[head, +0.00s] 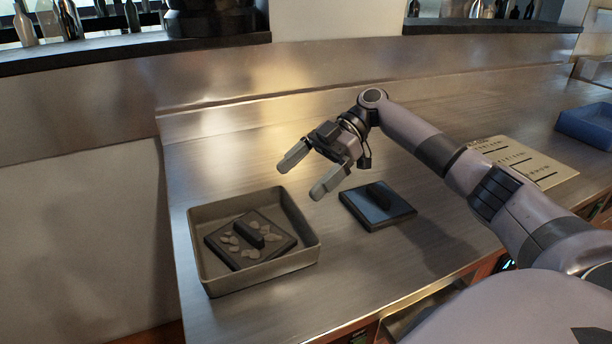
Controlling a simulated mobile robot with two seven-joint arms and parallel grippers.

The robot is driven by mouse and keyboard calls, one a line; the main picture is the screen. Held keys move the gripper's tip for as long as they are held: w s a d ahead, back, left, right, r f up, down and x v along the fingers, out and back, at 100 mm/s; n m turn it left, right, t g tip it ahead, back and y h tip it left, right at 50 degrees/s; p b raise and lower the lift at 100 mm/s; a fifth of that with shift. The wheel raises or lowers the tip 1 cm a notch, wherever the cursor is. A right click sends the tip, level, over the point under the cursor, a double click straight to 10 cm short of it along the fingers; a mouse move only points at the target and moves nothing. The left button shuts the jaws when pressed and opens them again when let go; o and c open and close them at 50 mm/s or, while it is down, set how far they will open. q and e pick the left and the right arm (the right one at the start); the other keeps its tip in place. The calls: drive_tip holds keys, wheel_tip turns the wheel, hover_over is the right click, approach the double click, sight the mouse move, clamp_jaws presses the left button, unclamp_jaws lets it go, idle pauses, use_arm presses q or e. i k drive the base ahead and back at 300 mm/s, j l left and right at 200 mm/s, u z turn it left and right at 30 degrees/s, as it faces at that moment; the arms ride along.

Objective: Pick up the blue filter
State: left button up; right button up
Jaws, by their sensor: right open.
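The blue filter (392,213) is a flat, dark blue-black square plate with a raised black handle on top. It lies flat on the steel counter, right of the tray. My right gripper (300,181) is open and empty, with its two pale fingers apart. It is above the counter, up and left of the filter in the picture, pointing toward the lower left. It does not touch the filter. My left gripper is not in view.
A grey metal tray (267,270) at the left holds a dark square plate (228,254) with a handle and pale round pieces on it. A beige slotted panel (535,171) and a blue bin (590,125) are at the right. The counter's front edge runs below the filter.

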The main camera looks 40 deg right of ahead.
sight(377, 207)
drive_tip(key=k+l, duration=1.55)
drive_tip(key=k, duration=0.15)
